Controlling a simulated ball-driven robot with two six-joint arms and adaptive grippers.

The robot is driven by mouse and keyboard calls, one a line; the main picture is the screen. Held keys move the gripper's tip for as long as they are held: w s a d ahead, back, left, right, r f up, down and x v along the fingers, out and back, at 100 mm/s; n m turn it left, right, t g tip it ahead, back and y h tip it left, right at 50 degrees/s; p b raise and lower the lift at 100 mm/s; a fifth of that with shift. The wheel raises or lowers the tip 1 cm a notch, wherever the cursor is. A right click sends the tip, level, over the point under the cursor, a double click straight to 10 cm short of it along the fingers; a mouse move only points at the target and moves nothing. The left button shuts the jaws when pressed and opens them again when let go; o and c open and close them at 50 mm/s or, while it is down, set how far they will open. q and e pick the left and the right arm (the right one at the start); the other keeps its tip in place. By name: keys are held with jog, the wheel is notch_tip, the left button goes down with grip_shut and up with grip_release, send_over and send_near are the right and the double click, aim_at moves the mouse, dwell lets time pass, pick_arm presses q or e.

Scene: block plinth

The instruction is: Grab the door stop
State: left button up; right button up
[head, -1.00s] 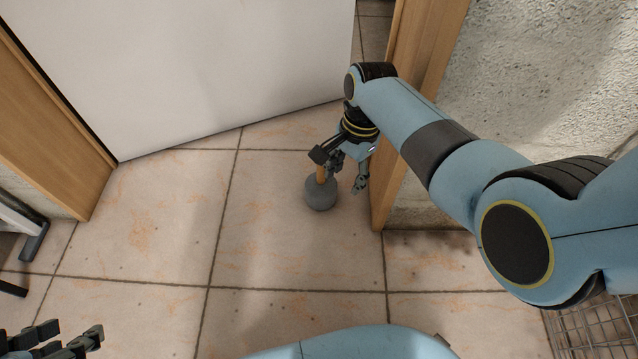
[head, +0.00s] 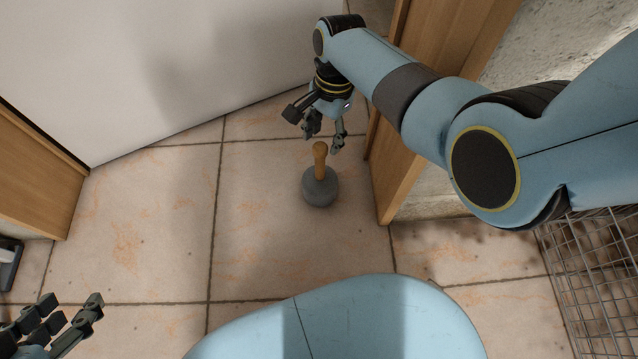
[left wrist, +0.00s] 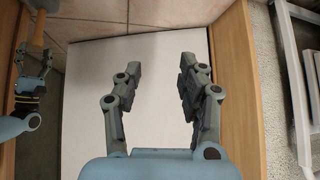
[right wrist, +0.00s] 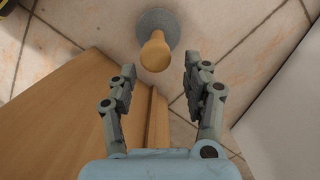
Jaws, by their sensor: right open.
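The door stop is a grey rounded weight (head: 320,190) with an upright wooden handle (head: 320,155), standing on the tiled floor. In the right wrist view its handle (right wrist: 155,52) shows ahead of the fingers, with the grey base (right wrist: 158,22) behind it. My right gripper (head: 324,143) is open and empty, just behind and above the handle in the head view, not around it. My left gripper (head: 75,310) is at the lower left of the head view, far from the door stop. Its fingers are apart and empty in the left wrist view (left wrist: 157,75).
A white door (head: 190,60) stands behind the door stop. A wooden door frame edge (head: 400,170) is close to the right of my right gripper. A wire basket (head: 590,270) is at the lower right. Tiled floor left of the door stop is clear.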

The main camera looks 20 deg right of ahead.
aim_at(320, 160)
notch_tip(320, 160, down, 2)
jog(key=shift+s+a+b, duration=0.1)
jog(key=shift+a+b, duration=0.05)
jog(key=shift+b, duration=0.3)
jog(key=shift+f, duration=0.25)
jog(key=shift+s+a+f+b, duration=0.1)
jog(key=shift+s+f+b, duration=0.05)
jog(key=shift+f+b, duration=0.3)
jog(key=shift+s+a+f+b, duration=0.1)
jog(key=shift+s+f+b, duration=0.05)
jog(key=shift+f+b, duration=0.3)
jog(key=shift+s+a+f+b, duration=0.15)
jog(key=shift+a+f+b, duration=0.05)
jog(key=shift+f+b, duration=0.4)
jog(key=shift+a+f+b, duration=0.1)
jog(key=shift+f+b, duration=0.7)
jog(key=shift+f, duration=0.15)
pick_arm(q)
jog(key=w+d+r+m+t+h, duration=0.1)
jog(key=w+r+t, duration=0.3)
jog(key=r+t, duration=0.2)
jog(key=w+d+r+m+t+h, duration=0.1)
jog(key=w+r+t, duration=0.4)
jog(key=r, duration=0.5)
jog(key=shift+w+d+r+t+h, duration=0.15)
jog(key=shift+d+t+h, duration=0.2)
jog(key=shift+t, duration=0.55)
pick_arm(e)
grip_shut()
